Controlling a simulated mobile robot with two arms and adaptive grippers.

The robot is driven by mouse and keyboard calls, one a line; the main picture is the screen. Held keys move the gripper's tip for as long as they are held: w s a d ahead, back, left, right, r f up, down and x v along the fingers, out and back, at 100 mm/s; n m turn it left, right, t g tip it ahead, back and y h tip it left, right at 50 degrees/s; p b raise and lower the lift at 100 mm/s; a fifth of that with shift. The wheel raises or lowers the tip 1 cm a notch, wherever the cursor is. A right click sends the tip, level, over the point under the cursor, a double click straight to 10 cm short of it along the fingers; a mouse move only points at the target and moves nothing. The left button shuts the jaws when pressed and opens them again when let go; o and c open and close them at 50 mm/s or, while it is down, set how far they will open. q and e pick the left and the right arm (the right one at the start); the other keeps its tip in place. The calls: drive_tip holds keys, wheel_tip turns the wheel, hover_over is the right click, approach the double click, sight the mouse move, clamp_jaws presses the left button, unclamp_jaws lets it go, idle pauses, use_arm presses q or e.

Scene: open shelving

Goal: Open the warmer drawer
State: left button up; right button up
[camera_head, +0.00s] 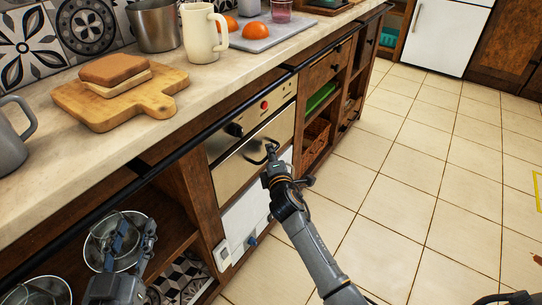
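The warmer drawer is in the built-in appliance below the counter, with a steel front (232,172) and a dark bar handle (256,157). The front looks closed, flush with the cabinet. A control panel (281,98) with a red knob is above it, and a white panel (238,216) below. My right gripper (271,153) is at the right end of the handle; its fingers overlap the handle, and I cannot tell whether they grip it. My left gripper (133,237) is at lower left, fingers apart, in front of an open shelf with metal pots.
The countertop (50,165) holds a cutting board (120,105) with bread, a cream mug (203,35), a metal pot (155,25) and a tray (282,30) with oranges. A wicker basket (314,143) sits in the shelving at right.

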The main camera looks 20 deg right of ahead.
use_arm(q)
drive_tip(key=shift+r, duration=0.3)
use_arm(e)
drive_tip(key=shift+w, duration=0.2)
clamp_jaws()
